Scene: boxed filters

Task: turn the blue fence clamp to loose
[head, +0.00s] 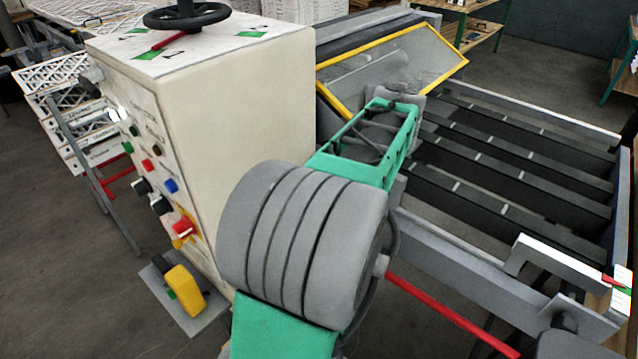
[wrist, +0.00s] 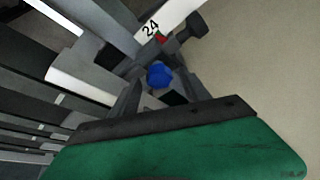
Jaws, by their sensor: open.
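The blue fence clamp (wrist: 159,75) shows in the wrist view as a small blue knob below a white scale marked 24. My gripper (wrist: 158,88) is open, with its dark fingers to either side of the blue knob in this view. I cannot tell whether the fingers touch it. The knob's setting cannot be read. In the head view my arm reaches toward the machine's yellow-framed guard, and the blue clamp is hidden. My fingertips cannot be made out there.
A cream control cabinet (head: 230,110) with a black handwheel (head: 186,16) stands left of my arm. The yellow-framed guard (head: 385,70) is beyond my arm. Dark slatted rails (head: 510,165) lie right. The white scale (wrist: 170,25) and a dark knob (wrist: 191,25) are near the clamp.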

